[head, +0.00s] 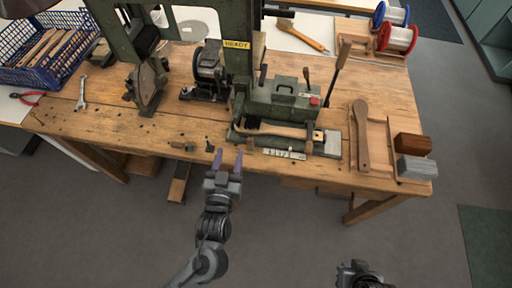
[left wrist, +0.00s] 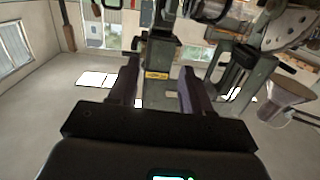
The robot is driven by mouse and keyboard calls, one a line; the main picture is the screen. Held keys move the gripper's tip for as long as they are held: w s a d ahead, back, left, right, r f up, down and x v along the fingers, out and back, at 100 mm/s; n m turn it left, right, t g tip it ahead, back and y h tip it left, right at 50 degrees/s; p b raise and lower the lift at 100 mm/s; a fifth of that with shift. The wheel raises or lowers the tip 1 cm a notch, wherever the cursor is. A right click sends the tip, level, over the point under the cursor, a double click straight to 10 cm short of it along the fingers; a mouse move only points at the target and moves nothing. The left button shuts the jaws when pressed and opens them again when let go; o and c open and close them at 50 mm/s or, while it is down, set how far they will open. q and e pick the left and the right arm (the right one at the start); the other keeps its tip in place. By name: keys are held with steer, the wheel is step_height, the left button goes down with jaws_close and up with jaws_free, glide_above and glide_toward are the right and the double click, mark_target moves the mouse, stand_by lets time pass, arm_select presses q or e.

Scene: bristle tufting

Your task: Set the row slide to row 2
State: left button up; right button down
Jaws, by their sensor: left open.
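The green tufting machine (head: 283,100) stands on the wooden bench. A brush body with a handle (head: 280,130) lies across its front. A pale marked strip (head: 284,154) sits at its front edge; its markings are too small to read, and I cannot tell which row is set. Small green parts (head: 209,146) sit at the bench's front edge, left of the strip. My left gripper (head: 229,159) is open and empty at the front edge, beside these parts. In the left wrist view its fingers (left wrist: 158,80) are apart, with a green post behind. My right gripper (head: 359,270) is low at the bottom edge.
A blue crate (head: 45,45), red pliers (head: 27,97) and a wrench (head: 81,92) are at the left. A wooden tray (head: 378,125) with a brush body and two blocks (head: 413,146) are at the right. The floor before the bench is clear.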

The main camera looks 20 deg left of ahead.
arm_select(q)
steer(key=h+b, duration=0.1)
steer(key=b, duration=0.8)
glide_toward(249, 142)
steer(key=b, duration=0.1)
steer(key=shift+t, duration=0.4)
steer(key=w, duration=0.3)
steer(key=w+b, duration=0.1)
steer(key=w, duration=0.2)
steer(key=w+a+b, duration=0.1)
steer(key=w, duration=0.2)
steer(key=shift+w+a+f, duration=0.1)
steer(key=shift+w+f, duration=0.05)
steer(key=shift+f, duration=0.2)
steer(key=shift+w+a+b, duration=0.1)
steer(key=shift+w+b, duration=0.35)
steer(key=shift+w, duration=0.4)
arm_select(e)
step_height(249, 142, down, 16)
steer(key=shift+w+r, duration=0.15)
steer(key=shift+w, duration=0.1)
arm_select(q)
steer(key=shift+c, duration=0.3)
jaws_close()
